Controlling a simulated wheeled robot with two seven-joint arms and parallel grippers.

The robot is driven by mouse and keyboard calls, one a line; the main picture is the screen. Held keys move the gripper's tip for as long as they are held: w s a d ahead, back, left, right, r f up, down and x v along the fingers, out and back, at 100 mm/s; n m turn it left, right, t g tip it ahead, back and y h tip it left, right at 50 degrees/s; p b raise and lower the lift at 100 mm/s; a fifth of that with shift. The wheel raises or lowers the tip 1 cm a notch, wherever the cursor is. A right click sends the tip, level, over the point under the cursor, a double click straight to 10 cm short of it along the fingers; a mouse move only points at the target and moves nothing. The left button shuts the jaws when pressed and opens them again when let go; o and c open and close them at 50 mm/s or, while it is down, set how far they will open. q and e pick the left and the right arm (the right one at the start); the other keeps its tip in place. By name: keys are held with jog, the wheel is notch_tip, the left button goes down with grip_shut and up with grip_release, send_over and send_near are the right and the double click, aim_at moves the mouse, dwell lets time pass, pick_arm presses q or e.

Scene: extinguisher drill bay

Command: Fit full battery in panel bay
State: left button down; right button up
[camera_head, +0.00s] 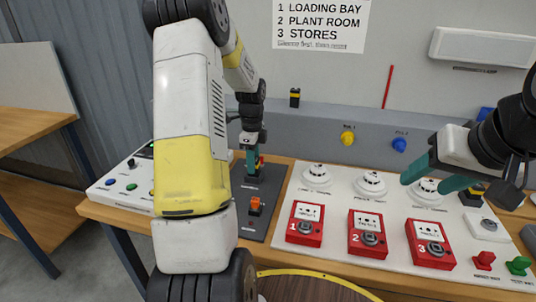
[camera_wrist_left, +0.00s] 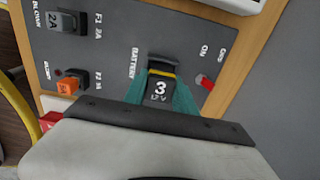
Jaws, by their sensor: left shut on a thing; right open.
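My left gripper (camera_head: 251,163) is shut on a dark battery (camera_wrist_left: 160,91), with one teal finger on each side of it. The battery has a yellow band and a white 3 on its end. It is at the dark grey panel (camera_head: 271,196), beside the word BATTERY. The bay is hidden behind it, so I cannot tell how deep it sits. The panel also shows in the left wrist view (camera_wrist_left: 105,66). My right gripper (camera_head: 432,178) is open and empty above the white board, by the right-hand detector.
A red switch (camera_wrist_left: 205,82) sits close beside the battery. An orange fuse (camera_head: 255,205) is on the panel. The white board (camera_head: 330,248) holds detectors and red call points. A yellow-banded black block (camera_head: 294,97) stands on the rear ledge; another (camera_head: 473,195) is near my right gripper.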

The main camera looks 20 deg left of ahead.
pick_arm(q)
jog(key=shift+f, duration=0.6)
dwell(0.3)
jog(key=c, duration=0.6)
grip_release()
jog(key=shift+r, duration=3.5)
